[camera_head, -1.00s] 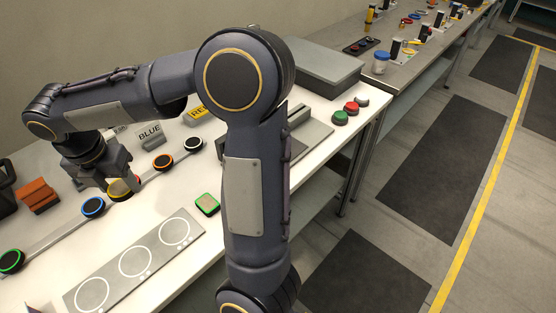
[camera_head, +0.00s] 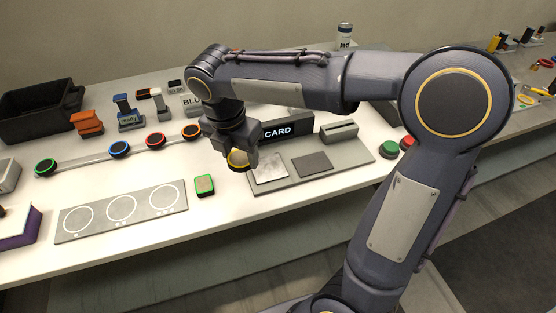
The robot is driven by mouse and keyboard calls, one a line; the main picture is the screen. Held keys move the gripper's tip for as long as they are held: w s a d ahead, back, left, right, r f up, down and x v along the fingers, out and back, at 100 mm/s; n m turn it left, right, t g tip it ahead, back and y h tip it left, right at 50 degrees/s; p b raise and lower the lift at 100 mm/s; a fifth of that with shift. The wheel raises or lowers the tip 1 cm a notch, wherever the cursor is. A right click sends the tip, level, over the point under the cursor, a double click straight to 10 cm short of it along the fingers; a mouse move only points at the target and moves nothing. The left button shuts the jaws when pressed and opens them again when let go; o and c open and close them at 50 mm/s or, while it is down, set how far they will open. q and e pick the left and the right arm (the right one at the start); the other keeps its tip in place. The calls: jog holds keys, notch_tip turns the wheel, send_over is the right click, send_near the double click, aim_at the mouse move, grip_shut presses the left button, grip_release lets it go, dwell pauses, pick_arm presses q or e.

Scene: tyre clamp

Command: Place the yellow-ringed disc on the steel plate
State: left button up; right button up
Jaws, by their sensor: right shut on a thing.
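The yellow-ringed disc (camera_head: 238,160) is dark-edged with a pale top and a yellow rim. My right gripper (camera_head: 234,150) is shut on it, fingers pointing down, at the left edge of the grey board (camera_head: 284,187). The steel plate (camera_head: 270,169) is a shiny light square on that board, just right of the disc. The disc appears slightly above the board; the exact gap cannot be told. My left gripper is not in view.
A dark square plate (camera_head: 312,164) and a slotted grey block (camera_head: 339,131) are also on the board. A CARD sign (camera_head: 283,128) stands behind. A green-edged block (camera_head: 204,184) lies to the left, near a panel with circles (camera_head: 93,230). Ringed discs sit on a rail (camera_head: 84,159).

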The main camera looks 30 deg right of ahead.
jog(key=w+d+f, duration=0.2)
jog(key=d, duration=0.2)
send_over(268, 167)
jog(key=a, duration=0.1)
jog(key=f, duration=0.5)
jog(key=shift+s+f, duration=0.2)
jog(key=shift+s, duration=0.05)
jog(key=shift+w+d+f, duration=0.1)
jog(key=shift+d+f, duration=0.1)
jog(key=shift+f, duration=0.8)
jog(key=shift+w+d+f, duration=0.1)
jog(key=shift+d+f, duration=0.05)
jog(key=shift+f, duration=0.8)
jog(key=shift+f, duration=0.1)
jog(key=o, duration=1)
jog(key=shift+c, duration=0.2)
